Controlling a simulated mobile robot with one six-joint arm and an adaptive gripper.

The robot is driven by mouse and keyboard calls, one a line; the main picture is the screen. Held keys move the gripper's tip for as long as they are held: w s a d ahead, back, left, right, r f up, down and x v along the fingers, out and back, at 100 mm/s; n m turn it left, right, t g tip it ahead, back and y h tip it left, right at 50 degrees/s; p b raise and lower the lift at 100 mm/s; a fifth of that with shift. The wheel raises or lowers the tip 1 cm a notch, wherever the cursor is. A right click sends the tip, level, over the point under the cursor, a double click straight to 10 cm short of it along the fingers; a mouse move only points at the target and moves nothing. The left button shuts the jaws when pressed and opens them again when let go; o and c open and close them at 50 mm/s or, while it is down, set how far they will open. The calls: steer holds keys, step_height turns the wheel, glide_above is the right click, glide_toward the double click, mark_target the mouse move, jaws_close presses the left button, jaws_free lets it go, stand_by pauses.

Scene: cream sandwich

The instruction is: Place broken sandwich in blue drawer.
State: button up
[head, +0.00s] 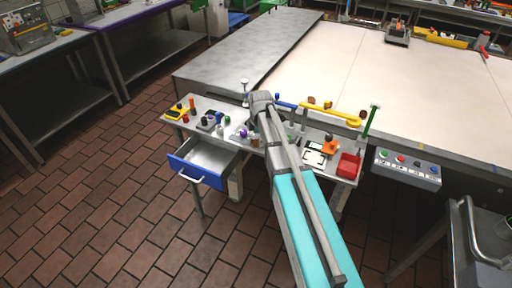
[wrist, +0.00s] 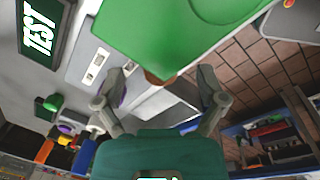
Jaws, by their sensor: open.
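The blue drawer (head: 190,176) stands pulled out at the left end of the small bench, and its grey inside looks empty. My gripper (wrist: 168,76) is open in the wrist view, with its two fingers spread. A brown piece (wrist: 156,78) shows between the fingertips at the edge of a large green surface; I cannot tell whether it is a sandwich or whether a finger touches it. In the head view my arm hides the gripper. Small brown round pieces (head: 311,100) lie behind the bench, too small to tell whether one is broken.
The small bench (head: 178,102) carries many small items, including a red bin (head: 348,166). A yellow bar (head: 340,118) and a green post (head: 371,121) stand at its back. A wide cream table (head: 400,90) lies behind. The brick floor left of the drawer is clear.

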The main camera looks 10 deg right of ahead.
steer(key=shift+w+f+b, duration=0.1)
steer(key=shift+f+b, duration=0.55)
steer(key=shift+f, duration=0.3)
steer(key=c, duration=0.9)
steer(key=shift+r, duration=0.15)
steer(key=shift+a+r+p, duration=0.1)
steer(key=shift+r+p, duration=0.7)
steer(key=shift+p, duration=0.2)
steer(key=w+a, duration=0.1)
steer(key=a, duration=1.6)
steer(key=shift+a+f, duration=0.2)
steer(key=shift+a, duration=0.2)
steer(key=shift+w, duration=0.1)
